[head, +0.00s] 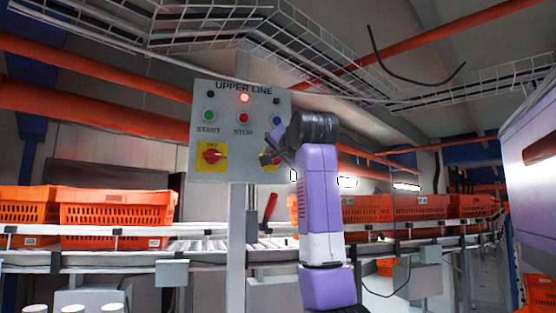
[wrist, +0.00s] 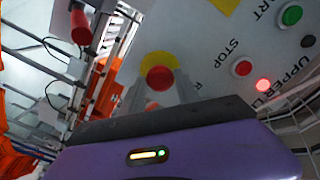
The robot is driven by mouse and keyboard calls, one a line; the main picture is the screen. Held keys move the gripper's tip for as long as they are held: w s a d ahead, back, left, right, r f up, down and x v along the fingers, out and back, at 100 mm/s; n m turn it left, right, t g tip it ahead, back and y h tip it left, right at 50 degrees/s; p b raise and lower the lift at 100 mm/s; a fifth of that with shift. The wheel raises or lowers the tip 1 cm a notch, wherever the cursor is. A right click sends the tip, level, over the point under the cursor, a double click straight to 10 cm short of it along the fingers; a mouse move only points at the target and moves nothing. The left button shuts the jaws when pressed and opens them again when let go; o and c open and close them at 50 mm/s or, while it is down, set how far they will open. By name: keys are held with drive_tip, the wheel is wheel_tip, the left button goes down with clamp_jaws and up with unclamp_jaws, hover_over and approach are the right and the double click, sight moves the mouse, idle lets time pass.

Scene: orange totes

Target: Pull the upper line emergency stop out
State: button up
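The upper line panel (head: 218,105) is a pale box labelled UPPER LINE, START and STOP. Its emergency stop, a red mushroom button on a yellow round base, shows in the wrist view (wrist: 159,78). In the head view my gripper (head: 270,158) covers most of it, at the panel's lower right, with only yellow bits showing. In the wrist view my gripper's two grey fingers (wrist: 160,85) are apart, one on each side of the red button. I cannot tell whether they touch it. A red lamp (head: 244,98) on the panel is lit.
A red rotary switch (head: 211,157) on a yellow plate is at the panel's lower left, below the green START button (head: 208,116) and red STOP button (head: 243,118). Orange totes (head: 115,215) stand on the conveyor behind. A red-handled lever (head: 269,207) is below the panel.

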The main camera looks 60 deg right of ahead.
drive_tip(key=o, duration=0.4)
drive_tip(key=shift+s+a, duration=0.1)
drive_tip(key=b+v, duration=0.3)
drive_tip(key=v, duration=0.5)
drive_tip(key=shift+r, duration=0.1)
idle(0.3)
